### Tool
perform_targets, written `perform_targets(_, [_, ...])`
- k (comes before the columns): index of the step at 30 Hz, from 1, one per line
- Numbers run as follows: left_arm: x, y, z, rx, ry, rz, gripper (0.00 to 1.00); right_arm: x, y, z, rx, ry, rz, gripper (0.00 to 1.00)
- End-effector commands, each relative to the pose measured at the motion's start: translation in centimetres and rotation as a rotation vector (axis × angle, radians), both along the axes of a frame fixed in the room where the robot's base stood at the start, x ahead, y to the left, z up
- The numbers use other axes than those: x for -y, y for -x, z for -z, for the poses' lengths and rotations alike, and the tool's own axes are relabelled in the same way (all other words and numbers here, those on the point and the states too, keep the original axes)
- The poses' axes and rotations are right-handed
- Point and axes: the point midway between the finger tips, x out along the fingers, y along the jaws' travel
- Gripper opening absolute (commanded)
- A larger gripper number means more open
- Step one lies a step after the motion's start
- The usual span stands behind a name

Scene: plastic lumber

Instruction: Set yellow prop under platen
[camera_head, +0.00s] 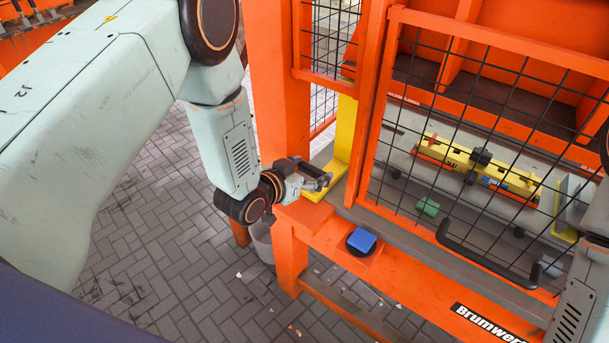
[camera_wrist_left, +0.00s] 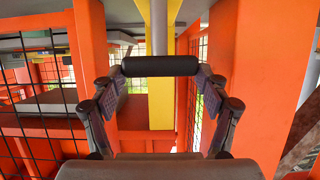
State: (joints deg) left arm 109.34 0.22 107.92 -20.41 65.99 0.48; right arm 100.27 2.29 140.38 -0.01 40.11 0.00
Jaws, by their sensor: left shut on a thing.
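The yellow prop (camera_head: 344,135) is an upright yellow piece at the gap between the orange post and the mesh gate; a flat yellow part (camera_head: 317,187) lies at its lower end. My left gripper (camera_head: 318,180) is in front of the upright, above the flat part. In the left wrist view its fingers are shut on a black bar (camera_wrist_left: 159,66), which appears to be the prop's handle; yellow (camera_wrist_left: 160,112) shows directly behind it. What seems to be the platen (camera_head: 440,73), dark beneath orange ribs, is behind the mesh. My right gripper is not in view.
The orange mesh gate (camera_head: 381,110) with a black handle (camera_head: 485,260) stands right of the prop. A blue button (camera_head: 361,241) sits on the front ledge. A green block (camera_head: 428,206) and a yellow assembly (camera_head: 480,165) lie behind the mesh. A grey bucket (camera_head: 262,243) stands below.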

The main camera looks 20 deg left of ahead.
Motion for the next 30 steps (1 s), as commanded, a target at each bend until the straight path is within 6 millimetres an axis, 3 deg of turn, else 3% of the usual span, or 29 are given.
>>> perform_targets(4, [0.7,-1.8,0.0,0.004,0.000,0.001,0.18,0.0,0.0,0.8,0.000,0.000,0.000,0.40])
perform_targets(13, [0.8,-2.2,-0.2,0.006,0.001,0.000,0.18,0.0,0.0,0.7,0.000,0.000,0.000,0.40])
perform_targets(14, [0.8,-2.2,-0.2,0.007,0.002,0.000,0.76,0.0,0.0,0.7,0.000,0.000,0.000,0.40])
perform_targets(22, [0.8,-2.1,-0.1,0.004,0.000,-0.001,0.98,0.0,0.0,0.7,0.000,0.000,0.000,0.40])
perform_targets(30, [0.7,-2.1,-0.1,0.003,0.001,-0.001,0.98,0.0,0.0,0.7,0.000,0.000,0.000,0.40])
